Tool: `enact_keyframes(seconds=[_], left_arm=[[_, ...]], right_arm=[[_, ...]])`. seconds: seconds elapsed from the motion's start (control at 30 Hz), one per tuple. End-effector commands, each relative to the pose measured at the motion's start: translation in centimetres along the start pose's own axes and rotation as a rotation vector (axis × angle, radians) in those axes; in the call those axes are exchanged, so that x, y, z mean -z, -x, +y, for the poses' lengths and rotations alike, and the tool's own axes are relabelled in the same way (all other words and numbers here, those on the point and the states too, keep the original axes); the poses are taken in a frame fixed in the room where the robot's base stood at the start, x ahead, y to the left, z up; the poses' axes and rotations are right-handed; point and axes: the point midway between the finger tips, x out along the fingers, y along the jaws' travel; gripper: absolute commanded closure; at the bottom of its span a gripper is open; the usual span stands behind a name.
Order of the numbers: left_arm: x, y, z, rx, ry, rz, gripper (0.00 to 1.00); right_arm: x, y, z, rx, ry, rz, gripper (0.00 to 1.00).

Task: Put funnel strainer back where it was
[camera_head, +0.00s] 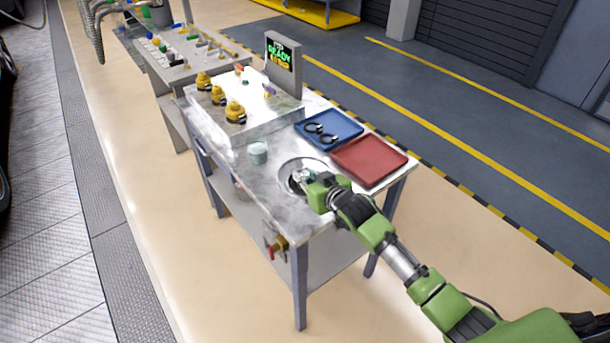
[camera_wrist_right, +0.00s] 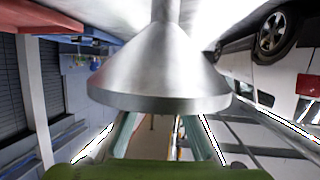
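A grey metal funnel (camera_wrist_right: 160,75), which looks like the funnel strainer, fills the middle of the right wrist view. That view is upside down: the spout points to the table and the wide rim faces up. My right gripper (camera_head: 300,178) is low over the round basin opening (camera_head: 288,165) in the tabletop and hides most of the funnel in the head view. In the wrist view its two fingers (camera_wrist_right: 162,120) stand apart and reach the wide rim, which hides their tips. I cannot tell whether they grip it. My left gripper is not in view.
A red tray (camera_head: 368,160) and a blue tray (camera_head: 345,120) holding dark rings (camera_head: 320,132) lie beyond the basin. A pale cup (camera_head: 258,153) stands left of it. Yellow-topped fittings (camera_head: 218,96) and a display (camera_head: 284,62) are farther back. A valve (camera_head: 278,245) is on the table's front.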

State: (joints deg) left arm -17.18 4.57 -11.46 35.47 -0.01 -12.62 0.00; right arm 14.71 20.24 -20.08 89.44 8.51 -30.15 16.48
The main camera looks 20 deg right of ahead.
Motion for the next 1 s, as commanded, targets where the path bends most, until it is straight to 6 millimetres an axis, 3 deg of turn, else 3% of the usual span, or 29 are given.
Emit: enact_keyframes(seconds=[0.53,1.0], left_arm=[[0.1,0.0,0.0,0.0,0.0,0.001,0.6],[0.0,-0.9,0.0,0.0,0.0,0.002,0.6]], right_arm=[[0.0,0.8,0.0,0.0,0.0,-0.002,0.67],[0.0,8.2,0.0,0.0,0.001,-0.001,0.67]])
